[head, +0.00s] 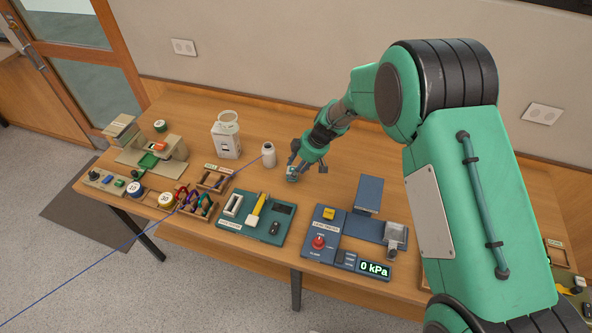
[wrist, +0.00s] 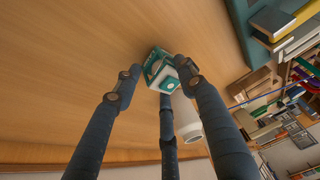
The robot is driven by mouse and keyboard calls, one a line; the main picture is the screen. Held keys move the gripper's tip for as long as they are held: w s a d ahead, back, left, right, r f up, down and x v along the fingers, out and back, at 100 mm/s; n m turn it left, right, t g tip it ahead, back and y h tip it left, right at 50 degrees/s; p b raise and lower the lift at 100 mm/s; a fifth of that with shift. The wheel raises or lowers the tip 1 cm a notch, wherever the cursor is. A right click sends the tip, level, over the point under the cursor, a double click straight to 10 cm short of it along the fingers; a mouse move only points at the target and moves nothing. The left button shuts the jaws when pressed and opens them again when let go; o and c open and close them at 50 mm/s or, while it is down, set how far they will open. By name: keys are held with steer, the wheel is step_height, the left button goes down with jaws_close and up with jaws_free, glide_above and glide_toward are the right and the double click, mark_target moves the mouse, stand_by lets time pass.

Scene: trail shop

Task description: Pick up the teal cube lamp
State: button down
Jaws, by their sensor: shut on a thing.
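The teal cube lamp (wrist: 158,76) is a small teal box with a white round face. In the wrist view it sits between the fingertips of my gripper (wrist: 155,82), which is shut on it. In the head view the lamp (head: 291,175) is a small teal shape under my gripper (head: 302,170), partly hidden by the fingers. It is at or just above the wooden table; I cannot tell whether it touches the top.
A white bottle (head: 268,155) stands just left of my gripper. A green tray (head: 236,232) with tools and a blue device (head: 324,222) lie nearer the front edge. Bare wood lies behind and right of the gripper.

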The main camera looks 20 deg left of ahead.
mark_target(293, 167)
steer(key=shift+r, duration=0.5)
step_height(293, 167, up, 2)
steer(key=shift+r, duration=0.15)
steer(key=s+d+r, duration=0.1)
steer(key=s+d, duration=0.7)
steer(key=s, duration=0.5)
steer(key=shift+s+d, duration=0.15)
steer(key=shift+d, duration=0.2)
